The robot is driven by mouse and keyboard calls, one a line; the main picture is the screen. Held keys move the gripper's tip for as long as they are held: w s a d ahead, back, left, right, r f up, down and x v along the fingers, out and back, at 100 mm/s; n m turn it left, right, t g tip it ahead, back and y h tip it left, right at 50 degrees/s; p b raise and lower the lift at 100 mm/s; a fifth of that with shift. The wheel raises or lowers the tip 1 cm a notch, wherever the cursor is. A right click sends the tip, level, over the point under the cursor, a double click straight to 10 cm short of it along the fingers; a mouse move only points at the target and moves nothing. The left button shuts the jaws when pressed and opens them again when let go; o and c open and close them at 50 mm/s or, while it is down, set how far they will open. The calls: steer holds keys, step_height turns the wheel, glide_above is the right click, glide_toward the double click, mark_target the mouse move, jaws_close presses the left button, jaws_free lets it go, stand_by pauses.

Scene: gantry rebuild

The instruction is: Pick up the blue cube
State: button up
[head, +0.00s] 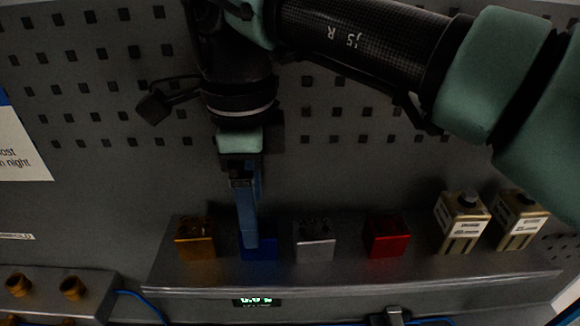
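The blue cube (264,249) sits on a grey metal shelf (340,279), between an orange-gold cube and a silver cube. My gripper (250,243) has blue fingers and points down at the blue cube. The near finger overlaps the cube's left part in the picture and hides some of it. The fingers are seen nearly edge-on, so the gap between them is not clear. I cannot tell whether they touch the cube. The cube appears to rest on the shelf.
An orange-gold cube (195,240) stands close on the left and a silver cube (314,242) close on the right. Farther right are a red cube (387,237) and two tan labelled blocks (462,222). A perforated panel (100,110) rises behind the shelf.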

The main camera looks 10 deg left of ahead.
mark_target(268, 250)
steer(key=shift+s+f+p, duration=0.15)
steer(key=shift+f+p, duration=1.05)
steer(key=shift+f, duration=1.15)
jaws_close()
